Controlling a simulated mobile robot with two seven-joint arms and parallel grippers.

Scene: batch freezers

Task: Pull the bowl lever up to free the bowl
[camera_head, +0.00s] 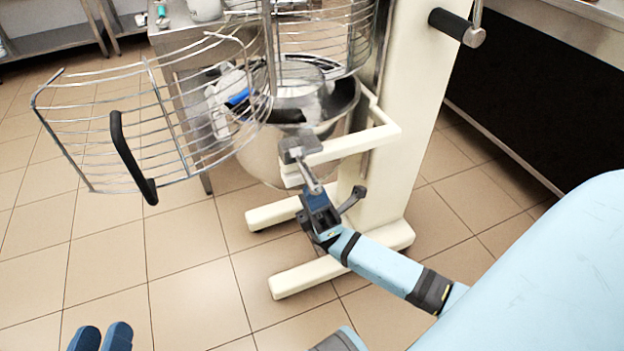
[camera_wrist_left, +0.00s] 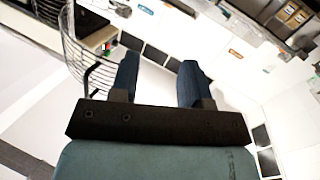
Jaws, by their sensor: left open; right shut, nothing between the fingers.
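The steel bowl (camera_head: 262,157) sits in the cream mixer's bowl cradle (camera_head: 352,141). The bowl lever (camera_head: 308,178) is a short metal rod, slanting down from a grey block (camera_head: 298,148) at the cradle's front end. My right gripper (camera_head: 315,200) is at the lower end of this rod, shut with nothing between its fingers; it hides that end, and I cannot tell whether they touch. My left gripper (camera_head: 101,337) is at the bottom left, well away from the bowl. In the left wrist view its fingers (camera_wrist_left: 159,68) are apart and empty.
The wire guard (camera_head: 155,125) with its black handle (camera_head: 130,160) stands out left of the bowl. The mixer's column (camera_head: 415,100) and feet (camera_head: 310,278) are close to my right gripper. A steel table (camera_head: 180,43) stands behind. The tiled floor (camera_head: 110,250) at front left is clear.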

